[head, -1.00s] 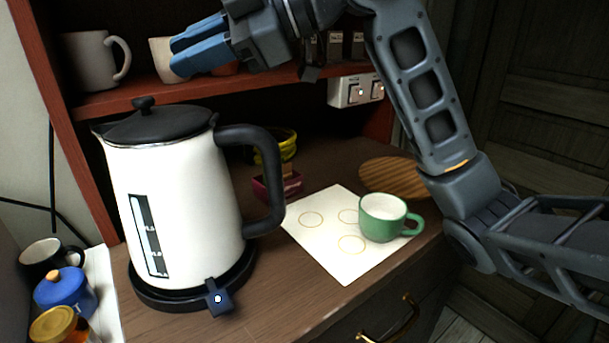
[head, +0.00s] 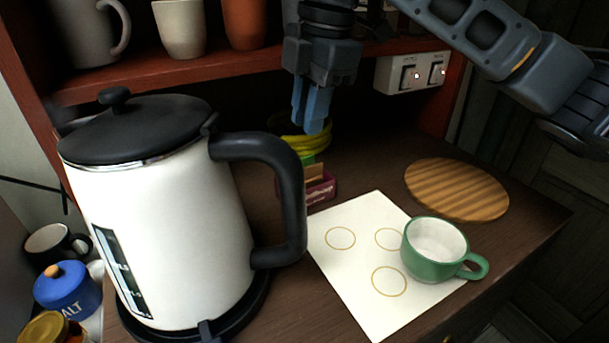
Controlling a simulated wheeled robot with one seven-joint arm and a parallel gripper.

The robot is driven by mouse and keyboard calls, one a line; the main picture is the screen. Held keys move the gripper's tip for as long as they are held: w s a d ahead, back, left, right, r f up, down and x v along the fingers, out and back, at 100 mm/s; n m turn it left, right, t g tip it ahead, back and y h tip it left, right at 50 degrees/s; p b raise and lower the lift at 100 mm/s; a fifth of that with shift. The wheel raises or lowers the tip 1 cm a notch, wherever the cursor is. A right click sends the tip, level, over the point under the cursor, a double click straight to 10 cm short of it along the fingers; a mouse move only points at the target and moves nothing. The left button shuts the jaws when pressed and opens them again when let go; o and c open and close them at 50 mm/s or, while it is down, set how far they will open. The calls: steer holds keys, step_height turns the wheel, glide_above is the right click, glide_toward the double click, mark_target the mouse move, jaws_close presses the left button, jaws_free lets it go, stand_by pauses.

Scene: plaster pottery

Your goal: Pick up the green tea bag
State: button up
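A small magenta box (head: 322,189) stands on the counter behind the kettle's handle. Tan and green pieces show at its top; the green bit (head: 308,160) may be the green tea bag, but it is too small and partly covered to be sure. My gripper (head: 312,130) points down above and just behind the box, apart from it, in front of the yellow bowl. Its blue fingers overlap in this view, so their gap is unclear. I see nothing held.
A white kettle (head: 160,235) with a black handle (head: 290,200) stands close left of the box. A green cup (head: 430,262) sits on a white sheet (head: 345,275) with circles. A round wooden board (head: 456,190) lies behind. A red shelf (head: 190,72) holds cups above.

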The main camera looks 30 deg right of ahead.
mark_target(302, 158)
steer(key=shift+w+a+f+p, duration=0.15)
steer(key=shift+f, duration=1.4)
steer(key=shift+w+a+f+p, duration=0.1)
steer(key=shift+w+f+p, duration=0.05)
steer(key=shift+f, duration=1.4)
jaws_close()
